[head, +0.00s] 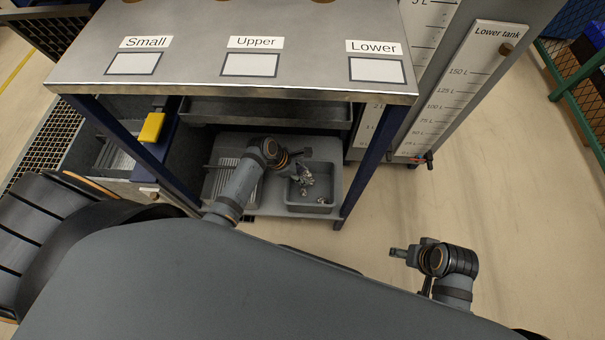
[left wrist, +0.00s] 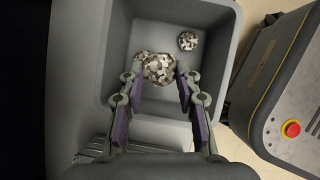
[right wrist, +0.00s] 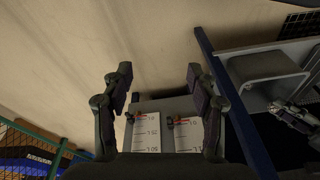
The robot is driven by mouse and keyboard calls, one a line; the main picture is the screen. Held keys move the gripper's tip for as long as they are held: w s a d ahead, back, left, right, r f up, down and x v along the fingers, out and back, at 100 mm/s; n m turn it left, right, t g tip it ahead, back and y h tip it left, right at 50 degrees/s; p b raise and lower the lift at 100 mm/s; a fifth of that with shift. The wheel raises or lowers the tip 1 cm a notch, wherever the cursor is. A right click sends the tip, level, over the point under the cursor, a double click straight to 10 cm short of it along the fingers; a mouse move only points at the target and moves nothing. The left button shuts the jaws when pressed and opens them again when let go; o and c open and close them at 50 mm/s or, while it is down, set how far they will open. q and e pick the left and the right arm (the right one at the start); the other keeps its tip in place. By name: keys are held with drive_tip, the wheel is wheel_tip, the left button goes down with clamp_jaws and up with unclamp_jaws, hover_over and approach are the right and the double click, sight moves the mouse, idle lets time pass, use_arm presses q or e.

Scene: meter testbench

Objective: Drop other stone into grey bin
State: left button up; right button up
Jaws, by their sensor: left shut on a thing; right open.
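The grey bin (head: 333,178) stands on the low shelf under the bench; its wall also shows in the left wrist view (left wrist: 112,60). My left gripper (head: 304,165) is over the bin, with its fingers shut on a speckled stone (left wrist: 158,69). A second speckled stone (left wrist: 188,41) lies on the bin floor, apart from the fingers. Part of another speckled shape (left wrist: 142,56) shows behind the held stone, mostly hidden. My right gripper (right wrist: 158,78) is open and empty, away from the bin; it shows at the lower right in the head view (head: 396,252).
A ribbed grey tray (head: 220,180) is left of the bin. The bench top (head: 200,85) and its blue leg (head: 378,150) stand close around the left arm. The Lower tank gauge (head: 455,95) is at right. The floor (head: 490,190) beside my right arm is clear.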

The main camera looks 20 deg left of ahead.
use_arm(q)
drive_tip(key=shift+f+b, duration=0.75)
drive_tip(key=shift+f, duration=0.2)
use_arm(e)
drive_tip(key=shift+w+a+f+t+y, duration=0.15)
drive_tip(key=shift+w+a+f+t, duration=0.15)
drive_tip(key=shift+f, duration=0.45)
drive_tip(key=shift+w+a+f+t+y, duration=0.1)
drive_tip(key=shift+a+f+t+y, duration=0.1)
drive_tip(key=shift+f+t, duration=0.35)
drive_tip(key=shift+f, duration=0.1)
use_arm(q)
drive_tip(key=o, duration=1.2)
drive_tip(key=v, duration=1.2)
drive_tip(key=shift+r, duration=0.1)
drive_tip(key=shift+d, duration=0.1)
